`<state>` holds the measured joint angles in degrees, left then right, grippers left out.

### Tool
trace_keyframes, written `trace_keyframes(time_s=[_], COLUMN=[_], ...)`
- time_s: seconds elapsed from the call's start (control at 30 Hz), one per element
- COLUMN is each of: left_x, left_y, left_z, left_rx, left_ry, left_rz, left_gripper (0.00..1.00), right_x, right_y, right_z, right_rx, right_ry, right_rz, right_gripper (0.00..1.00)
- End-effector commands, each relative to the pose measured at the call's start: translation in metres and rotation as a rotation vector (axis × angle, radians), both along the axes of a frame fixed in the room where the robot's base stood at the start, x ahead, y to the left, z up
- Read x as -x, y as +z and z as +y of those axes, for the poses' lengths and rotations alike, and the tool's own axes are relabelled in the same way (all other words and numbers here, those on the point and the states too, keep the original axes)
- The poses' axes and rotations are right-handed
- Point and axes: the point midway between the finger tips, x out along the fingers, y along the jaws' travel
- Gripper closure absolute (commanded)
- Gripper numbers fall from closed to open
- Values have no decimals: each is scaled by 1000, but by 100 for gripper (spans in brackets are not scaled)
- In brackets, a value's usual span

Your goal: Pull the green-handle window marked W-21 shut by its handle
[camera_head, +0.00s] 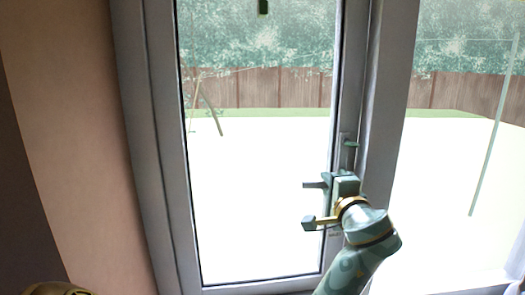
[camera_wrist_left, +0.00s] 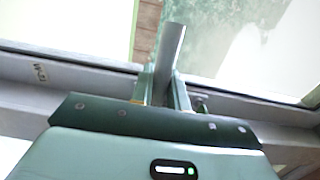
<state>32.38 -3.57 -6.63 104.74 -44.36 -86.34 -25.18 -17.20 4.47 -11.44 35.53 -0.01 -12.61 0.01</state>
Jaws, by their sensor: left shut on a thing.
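The window (camera_head: 258,280) has a grey frame around a clear pane and fills the middle of the head view. Its handle (camera_head: 349,143) shows as a small greenish piece on the right stile, just above my left gripper (camera_head: 342,178). In the left wrist view the handle (camera_wrist_left: 171,50) is a grey-green bar, and the left gripper (camera_wrist_left: 165,92) is shut on it, one finger on each side. A small label (camera_wrist_left: 40,72) on the frame is tilted and too small to read surely. I cannot tell how wide any gap at the stile is. My right gripper does not show.
A fixed grey post (camera_head: 387,95) stands right of the window, with another pane beyond it. A beige wall (camera_head: 75,130) is at the left. A wooden fence (camera_head: 285,88) and hedge show outside. The pane area left of my gripper is clear.

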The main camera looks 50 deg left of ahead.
Motion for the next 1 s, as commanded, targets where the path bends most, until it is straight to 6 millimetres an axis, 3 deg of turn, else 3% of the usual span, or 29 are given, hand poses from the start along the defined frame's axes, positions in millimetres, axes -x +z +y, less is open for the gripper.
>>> trace_keyframes(time_s=[0.5, 1.0], left_x=[16, 19], left_y=[-1, -1], left_z=[-12, -14], left_rx=[1, 1], left_ry=[-50, -59], left_rz=[6, 4], left_gripper=[100, 100], right_x=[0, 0], right_y=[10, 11], right_z=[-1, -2], right_rx=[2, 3], right_ry=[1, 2], right_rz=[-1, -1], right_gripper=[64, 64])
